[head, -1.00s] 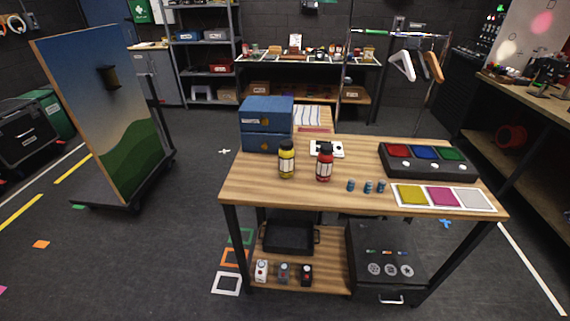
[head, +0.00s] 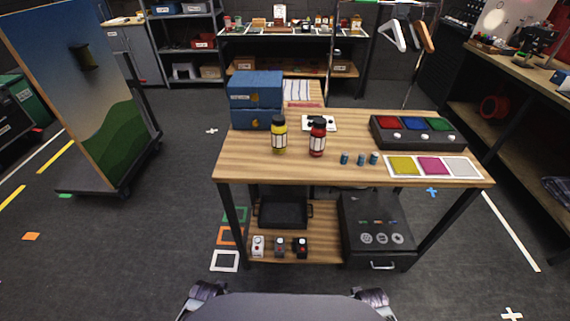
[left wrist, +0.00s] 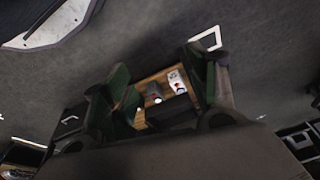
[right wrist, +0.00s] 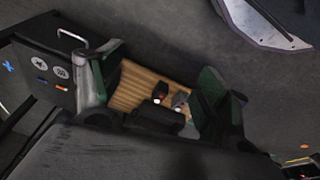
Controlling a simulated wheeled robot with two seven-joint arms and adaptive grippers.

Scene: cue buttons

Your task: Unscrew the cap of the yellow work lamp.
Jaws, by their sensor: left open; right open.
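The yellow work lamp (head: 279,139) stands upright on the wooden table (head: 330,173), with its black cap (head: 279,120) on top. A red lamp of similar shape (head: 317,140) stands to its right. In the left wrist view my left gripper (left wrist: 160,88) is open and empty. In the right wrist view my right gripper (right wrist: 155,92) is open and empty. Both face the table's lower shelf, apart from the lamps.
Blue boxes (head: 256,90) stand left of the lamps. Several small blue cylinders (head: 360,159), a button box (head: 418,131) and a color card strip (head: 433,167) lie to the right. The lower shelf (head: 325,250) holds a black tray (head: 284,214) and small devices. Floor before the table is clear.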

